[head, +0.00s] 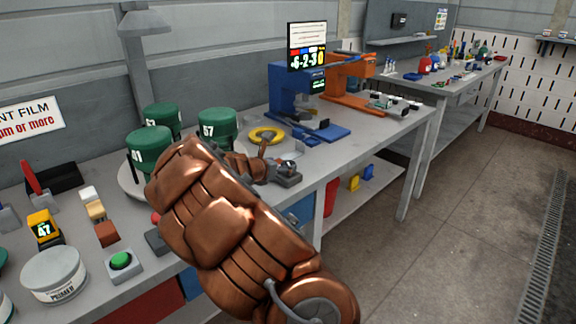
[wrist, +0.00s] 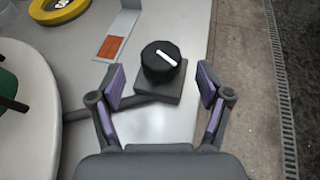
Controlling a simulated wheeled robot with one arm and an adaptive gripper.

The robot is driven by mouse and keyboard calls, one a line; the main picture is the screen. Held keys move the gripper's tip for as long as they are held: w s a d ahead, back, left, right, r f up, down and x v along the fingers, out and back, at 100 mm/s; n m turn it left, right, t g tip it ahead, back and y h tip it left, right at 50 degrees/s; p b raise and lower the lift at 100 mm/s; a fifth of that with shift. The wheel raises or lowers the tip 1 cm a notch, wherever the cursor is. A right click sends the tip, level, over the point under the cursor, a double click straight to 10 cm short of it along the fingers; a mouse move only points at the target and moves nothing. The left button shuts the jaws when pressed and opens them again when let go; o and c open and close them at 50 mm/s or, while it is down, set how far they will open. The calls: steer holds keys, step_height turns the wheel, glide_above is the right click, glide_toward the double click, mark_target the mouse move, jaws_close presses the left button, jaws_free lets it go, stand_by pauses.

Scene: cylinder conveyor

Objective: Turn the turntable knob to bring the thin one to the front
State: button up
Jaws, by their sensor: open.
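The black knob (wrist: 160,62) with a white pointer line sits on a grey block (wrist: 165,92) on the table. The pointer slants from upper left to lower right in the wrist view. My gripper (wrist: 161,82) is open, with one purple-padded finger on each side of the knob and clear gaps between. The white turntable (wrist: 22,120) is at the left of the wrist view. In the head view it carries green cylinders, one marked 41 (head: 149,150) and one marked 57 (head: 216,126); another stands behind. My arm hides part of the turntable.
A yellow ring (head: 266,135) lies on the table beyond my gripper. A blue machine (head: 290,95) and an orange machine (head: 345,80) stand farther back. A green button (head: 121,261) and a primer can (head: 54,275) are at front left. The floor to the right is clear.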

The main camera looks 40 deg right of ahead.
mark_target(287, 164)
steer(key=shift+x, duration=2.55)
steer(key=shift+c, duration=0.4)
steer(key=shift+r, duration=0.1)
steer(key=c, duration=1.1)
